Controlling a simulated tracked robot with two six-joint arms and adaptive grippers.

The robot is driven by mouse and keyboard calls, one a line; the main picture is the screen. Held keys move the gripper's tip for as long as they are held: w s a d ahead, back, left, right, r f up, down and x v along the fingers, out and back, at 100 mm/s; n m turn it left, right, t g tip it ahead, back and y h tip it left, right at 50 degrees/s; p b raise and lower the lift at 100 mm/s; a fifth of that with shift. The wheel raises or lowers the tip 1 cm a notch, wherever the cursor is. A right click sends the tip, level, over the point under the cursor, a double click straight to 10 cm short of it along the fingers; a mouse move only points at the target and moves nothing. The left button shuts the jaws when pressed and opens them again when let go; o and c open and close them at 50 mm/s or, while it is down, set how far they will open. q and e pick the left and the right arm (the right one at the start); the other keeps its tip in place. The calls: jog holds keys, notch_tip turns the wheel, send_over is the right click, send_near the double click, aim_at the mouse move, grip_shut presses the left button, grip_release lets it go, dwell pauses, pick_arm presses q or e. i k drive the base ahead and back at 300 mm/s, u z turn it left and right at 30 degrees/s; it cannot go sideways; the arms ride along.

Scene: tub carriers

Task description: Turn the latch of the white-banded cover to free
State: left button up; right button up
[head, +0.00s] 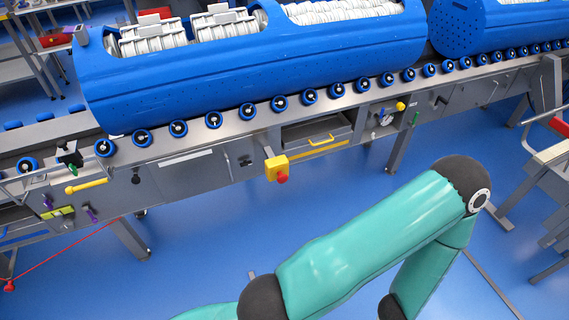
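I cannot make out a white-banded cover or its latch with certainty. A long blue tub carrier (250,75) lies on the roller conveyor, with white ribbed items (155,36) showing in its open top. A second blue carrier (480,28) is at the upper right. A yellow handle (87,186) sticks out of the conveyor's front at the left. A yellow-tipped lever (399,106) is on the front further right. One teal arm of mine crosses the lower right, bent at a dark elbow. Neither gripper is in view.
The grey conveyor (205,185) with blue rollers (249,110) runs across the view. A yellow box with a red button (281,178) juts from its front, near a drawer with a yellow handle (321,141). A red cable (70,247) hangs at left. Blue floor (190,265) before the conveyor is clear.

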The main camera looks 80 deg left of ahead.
aim_at(245, 162)
jog(key=u, duration=0.25)
jog(key=i, duration=0.25)
jog(key=u, duration=3.3)
jog(key=i, duration=0.95)
jog(key=z, duration=0.15)
jog(key=k, duration=0.7)
jog(key=u, duration=0.2)
